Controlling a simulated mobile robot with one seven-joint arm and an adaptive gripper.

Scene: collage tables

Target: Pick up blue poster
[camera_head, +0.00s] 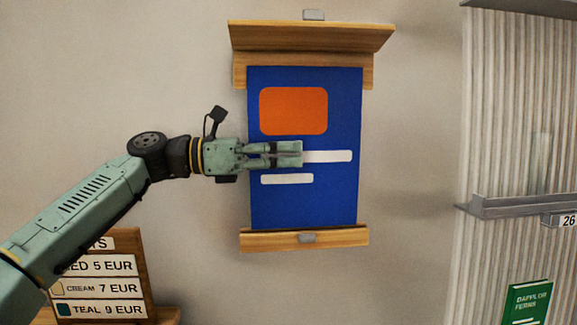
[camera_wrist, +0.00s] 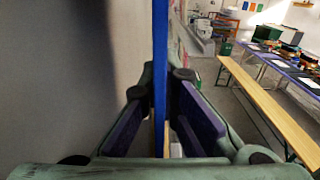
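The blue poster (camera_head: 305,205) hangs upright on the wall, with an orange block and white bars on its face. It sits between an upper wooden ledge (camera_head: 312,38) and a lower wooden rail (camera_head: 262,241). My gripper (camera_head: 290,154) reaches in from the left, and its fingers overlap the poster's left half. In the wrist view the poster (camera_wrist: 160,50) shows edge-on as a blue strip between the fingertips (camera_wrist: 163,78). The fingers look open around it, one on the wall side and one on the room side. The finger behind the poster is mostly hidden in the head view.
A price sign (camera_head: 105,287) stands low at the left. A grey ledge (camera_head: 515,206) and a green book (camera_head: 527,302) are on the right. The wrist view shows a long bench (camera_wrist: 265,105) and tables farther off. Bare wall surrounds the poster.

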